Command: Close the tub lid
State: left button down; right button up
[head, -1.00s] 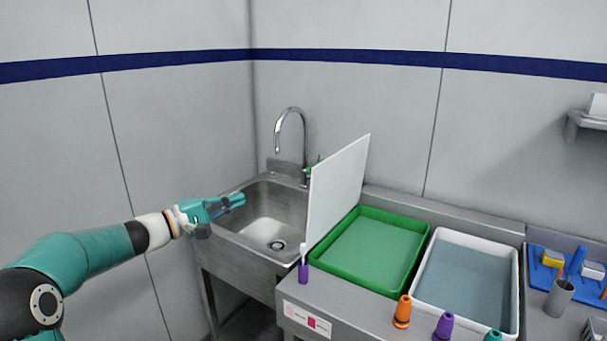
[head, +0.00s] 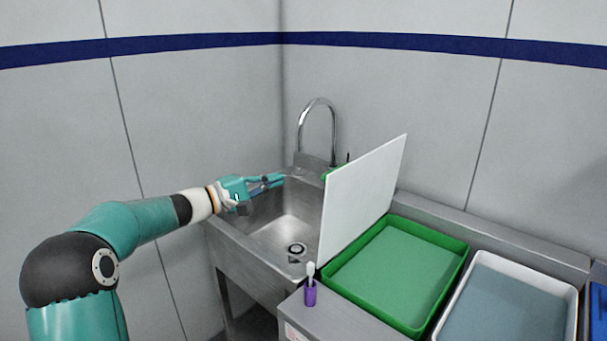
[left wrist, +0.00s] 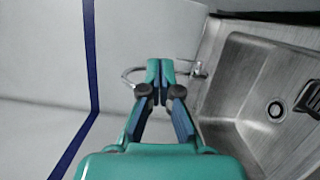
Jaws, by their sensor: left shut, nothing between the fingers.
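The green tub (head: 440,242) sits on the counter right of the sink and holds a flat green surface. Its white lid (head: 362,198) stands up, tilted, along the tub's left side, open. My left gripper (head: 282,178) is shut and empty above the back left of the sink, to the left of the lid and apart from it. In the left wrist view the fingertips (left wrist: 160,64) are together, with the sink to their right; the lid is not clearly visible there. My right gripper is not in view.
The metal sink (head: 262,222) has a curved faucet (head: 318,100) behind it, near my left gripper. A purple holder (head: 310,294) with a white brush stands at the tub's front left. A white tray (head: 560,292) sits right of the tub.

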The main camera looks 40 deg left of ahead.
pick_arm(q)
jog(key=w+d+p, duration=0.4)
jog(key=w+d, duration=0.3)
jog(key=w, duration=0.1)
jog(key=shift+w+r, duration=0.4)
jog(key=shift+d, duration=0.1)
